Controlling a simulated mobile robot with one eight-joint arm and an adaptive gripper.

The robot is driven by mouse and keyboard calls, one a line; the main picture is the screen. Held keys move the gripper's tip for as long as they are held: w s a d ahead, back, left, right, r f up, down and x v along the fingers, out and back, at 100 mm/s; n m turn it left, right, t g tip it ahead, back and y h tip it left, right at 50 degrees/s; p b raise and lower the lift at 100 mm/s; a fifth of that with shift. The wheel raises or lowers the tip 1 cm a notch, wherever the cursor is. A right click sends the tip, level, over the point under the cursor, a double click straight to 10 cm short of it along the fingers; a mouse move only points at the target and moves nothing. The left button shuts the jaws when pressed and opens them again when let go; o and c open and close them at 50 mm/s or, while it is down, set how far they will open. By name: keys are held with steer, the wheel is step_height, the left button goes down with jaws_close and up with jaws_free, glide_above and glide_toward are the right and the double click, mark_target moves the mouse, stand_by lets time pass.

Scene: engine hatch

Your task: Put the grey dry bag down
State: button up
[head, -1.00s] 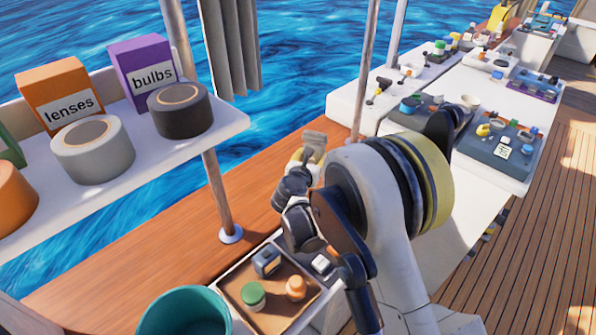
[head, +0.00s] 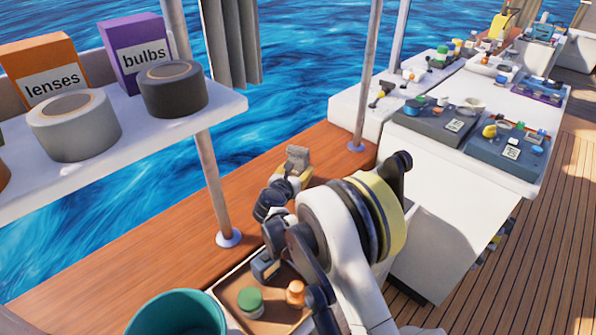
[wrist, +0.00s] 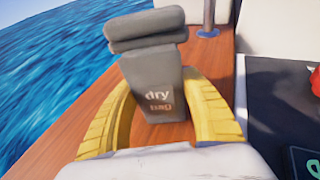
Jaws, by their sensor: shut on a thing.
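The grey dry bag (wrist: 150,75), with a rolled top and "dry bag" lettering, stands upright in the wrist view between the yellow fingers of my gripper (wrist: 158,105). My gripper is shut on it. In the head view the bag (head: 298,156) shows small at the end of my gripper (head: 291,172), over the brown wooden ledge (head: 325,155). I cannot tell whether its base touches the wood; my gripper hides part of it in the wrist view.
A metal post (head: 367,80) stands on the ledge to the right, another (head: 214,190) to the left. A tray (head: 226,299) with small items and a teal bucket (head: 178,310) sit in front. White counters (head: 445,225) lie right. Bare ledge surrounds the bag; water lies beyond.

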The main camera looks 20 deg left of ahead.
steer(key=shift+f, duration=0.1)
steer(key=o, duration=1.4)
steer(key=shift+s+r, duration=0.3)
steer(key=shift+s, duration=0.05)
steer(key=p+v, duration=0.3)
steer(key=v, duration=0.8)
steer(key=shift+s+p, duration=0.15)
steer(key=shift+p, duration=0.25)
steer(key=shift+d+r, duration=0.1)
